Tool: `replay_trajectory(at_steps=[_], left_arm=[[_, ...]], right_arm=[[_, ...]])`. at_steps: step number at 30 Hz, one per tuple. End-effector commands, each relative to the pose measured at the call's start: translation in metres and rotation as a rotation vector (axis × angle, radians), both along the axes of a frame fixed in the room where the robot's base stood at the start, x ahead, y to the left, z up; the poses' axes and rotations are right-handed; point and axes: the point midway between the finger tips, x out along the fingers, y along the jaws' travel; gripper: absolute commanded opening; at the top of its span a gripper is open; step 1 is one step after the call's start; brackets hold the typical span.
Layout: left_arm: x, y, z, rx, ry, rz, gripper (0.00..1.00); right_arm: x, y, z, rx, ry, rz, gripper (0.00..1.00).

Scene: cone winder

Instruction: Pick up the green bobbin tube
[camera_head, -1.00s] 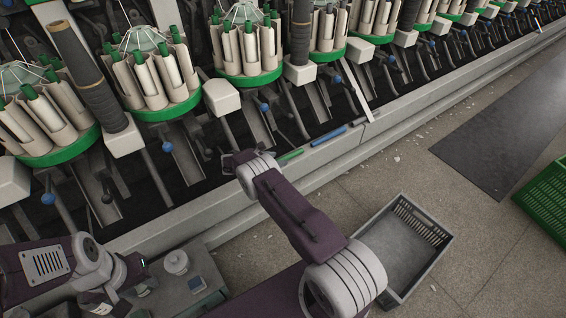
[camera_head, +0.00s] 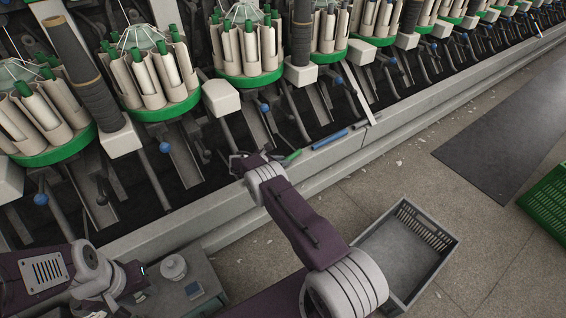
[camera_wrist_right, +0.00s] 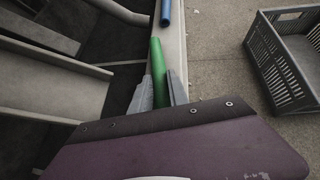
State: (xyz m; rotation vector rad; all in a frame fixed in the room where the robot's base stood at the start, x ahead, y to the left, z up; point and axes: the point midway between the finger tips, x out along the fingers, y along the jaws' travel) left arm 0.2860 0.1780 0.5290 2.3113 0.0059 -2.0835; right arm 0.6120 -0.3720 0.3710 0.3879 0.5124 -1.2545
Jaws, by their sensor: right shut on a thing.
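The green bobbin tube (camera_head: 291,157) is at the ledge along the front of the winder, left of a blue tube (camera_head: 329,139). My right gripper (camera_head: 276,160) is at its near end, largely covered by my wrist in the head view. In the right wrist view the green tube (camera_wrist_right: 157,72) stands between the two grey fingers (camera_wrist_right: 160,92), which are shut on it. Its lower end is hidden behind my gripper body. Whether it is clear of the ledge I cannot tell. My left gripper (camera_head: 138,278) is at the lower left, away from the tubes; its opening is unclear.
Bobbin carousels with green bases (camera_head: 165,108) line the machine behind the ledge. A grey crate (camera_head: 448,243) stands on the floor at the right; a green crate (camera_head: 548,197) is further right. A small table with a white pot (camera_head: 173,267) is near my left arm.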

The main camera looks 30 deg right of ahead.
Motion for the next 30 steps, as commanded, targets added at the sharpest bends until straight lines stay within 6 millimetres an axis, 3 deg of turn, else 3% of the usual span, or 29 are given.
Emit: replay_trajectory(at_steps=[5, 9, 13, 18, 24, 30], left_arm=[[0.000, 0.000, 0.013, 0.000, 0.000, 0.000, 0.36], [0.000, 0.000, 0.035, 0.000, 0.000, 0.000, 0.36], [0.000, 0.000, 0.068, 0.000, 0.000, 0.000, 0.36], [0.000, 0.000, 0.094, 0.000, 0.000, 0.000, 0.36], [0.000, 0.000, 0.111, 0.000, 0.000, 0.000, 0.36], [0.000, 0.000, 0.116, 0.000, 0.000, 0.000, 0.36]], right_arm=[[0.001, 0.000, 0.018, 0.001, -0.002, 0.000, 0.00], [0.001, 0.000, 0.052, 0.001, -0.002, 0.000, 0.00], [-0.025, -0.001, 0.069, 0.001, 0.009, 0.001, 0.00], [-0.063, -0.003, 0.088, 0.000, 0.005, 0.001, 0.00], [-0.099, -0.005, 0.105, 0.000, 0.002, 0.000, 0.00], [-0.115, -0.006, 0.110, 0.000, 0.000, 0.000, 0.00]])
